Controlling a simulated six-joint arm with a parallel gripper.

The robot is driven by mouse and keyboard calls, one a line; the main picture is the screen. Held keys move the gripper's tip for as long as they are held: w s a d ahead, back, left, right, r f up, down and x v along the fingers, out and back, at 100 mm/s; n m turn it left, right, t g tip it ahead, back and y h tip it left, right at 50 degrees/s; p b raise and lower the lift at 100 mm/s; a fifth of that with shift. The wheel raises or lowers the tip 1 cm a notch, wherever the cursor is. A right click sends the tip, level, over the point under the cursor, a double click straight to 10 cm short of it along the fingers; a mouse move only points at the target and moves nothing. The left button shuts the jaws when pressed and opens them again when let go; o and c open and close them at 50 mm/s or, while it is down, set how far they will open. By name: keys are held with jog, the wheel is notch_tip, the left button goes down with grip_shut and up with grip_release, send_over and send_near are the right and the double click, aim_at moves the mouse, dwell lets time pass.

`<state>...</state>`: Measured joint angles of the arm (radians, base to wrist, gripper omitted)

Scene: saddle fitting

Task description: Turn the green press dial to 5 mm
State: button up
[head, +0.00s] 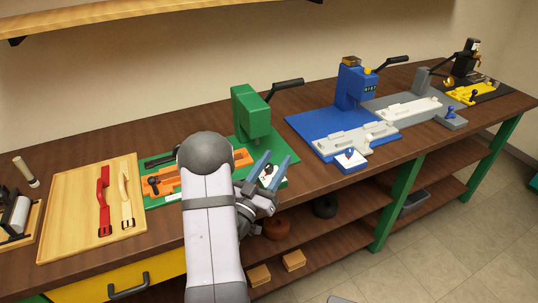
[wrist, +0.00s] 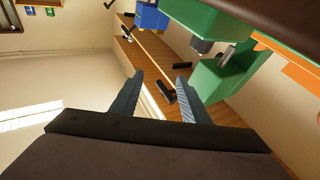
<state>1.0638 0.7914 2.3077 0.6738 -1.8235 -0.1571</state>
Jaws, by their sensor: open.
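The green press (head: 250,118) stands on its green base, with a black lever to its upper right. A white dial plate with a small dark and red mark (head: 268,174) sits at the base's front right corner, partly hidden by my fingers; I cannot read its setting. My gripper (head: 275,160) is open, its two blue-grey fingers over or just in front of this plate. In the wrist view my open gripper (wrist: 160,76) has the green press (wrist: 215,75) to its right. A dark bar (wrist: 166,92) shows between the fingers; I cannot tell what it is.
Left of the press are orange fixtures (head: 155,186) and a wooden tray (head: 62,235) with a red strap (head: 103,205) and a cream strap (head: 126,200). A blue press (head: 352,88) with its own dial plate (head: 350,160) stands to the right. The bench front edge is close.

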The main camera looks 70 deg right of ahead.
aim_at(268, 167)
jog(key=w+a+f+t+y+p, duration=0.1)
jog(key=f, duration=0.1)
jog(key=w+a+f+t+y+p, duration=0.1)
jog(key=w+a+f+t+p, duration=0.1)
jog(key=f, duration=0.1)
jog(key=shift+w+a+f+t+y, duration=0.1)
jog(key=shift+f+t+y, duration=0.2)
jog(key=shift+f+y, duration=0.1)
jog(key=d+p, duration=0.2)
jog(key=d, duration=0.3)
jog(key=shift+d+r, duration=0.15)
jog(key=shift+d, duration=0.2)
jog(key=shift+d+p, duration=0.4)
jog(key=shift+d, duration=0.45)
jog(key=c, duration=1.1)
